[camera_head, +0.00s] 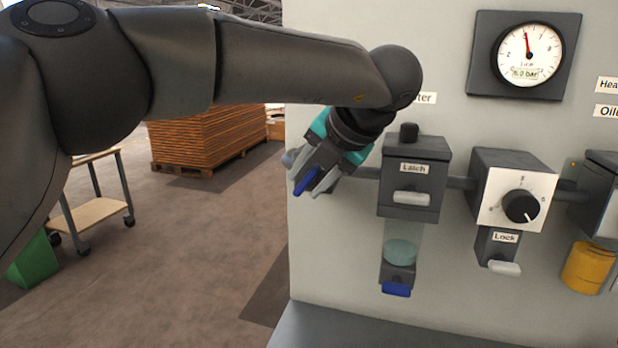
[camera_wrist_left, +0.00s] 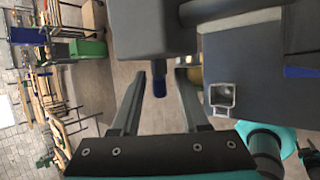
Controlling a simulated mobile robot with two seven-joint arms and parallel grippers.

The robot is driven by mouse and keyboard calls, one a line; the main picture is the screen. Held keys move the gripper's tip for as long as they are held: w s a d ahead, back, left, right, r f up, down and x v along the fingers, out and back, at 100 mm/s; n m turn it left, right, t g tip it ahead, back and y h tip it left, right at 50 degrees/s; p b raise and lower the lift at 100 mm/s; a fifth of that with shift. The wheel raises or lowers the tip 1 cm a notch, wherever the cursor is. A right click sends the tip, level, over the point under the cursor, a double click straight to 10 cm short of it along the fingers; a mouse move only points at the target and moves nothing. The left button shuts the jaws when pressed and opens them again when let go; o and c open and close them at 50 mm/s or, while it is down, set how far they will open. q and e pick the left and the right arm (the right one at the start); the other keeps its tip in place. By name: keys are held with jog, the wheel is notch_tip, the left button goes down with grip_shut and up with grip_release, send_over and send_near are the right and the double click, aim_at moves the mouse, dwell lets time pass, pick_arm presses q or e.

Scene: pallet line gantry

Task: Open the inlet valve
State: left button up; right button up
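The inlet valve's blue lever (camera_head: 307,181) shows at the left end of the pipe on the grey panel, and most of the valve body is hidden by my left gripper. My left gripper (camera_head: 315,181) is at the valve, with its fingers around the lever. The gripper looks open. My right gripper is in neither view.
Right of the valve stand the filter unit (camera_head: 412,165) with a latch and a blue drain lever (camera_head: 396,290), the regulator (camera_head: 513,190) with a black knob, and a gauge (camera_head: 528,54). A ledge (camera_head: 340,330) runs below. Open floor lies left.

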pick_arm(q)
jog(key=p+v, duration=0.1)
jog(key=v, duration=1.4)
jog(key=shift+o, duration=0.4)
jog(key=shift+s+d, duration=0.1)
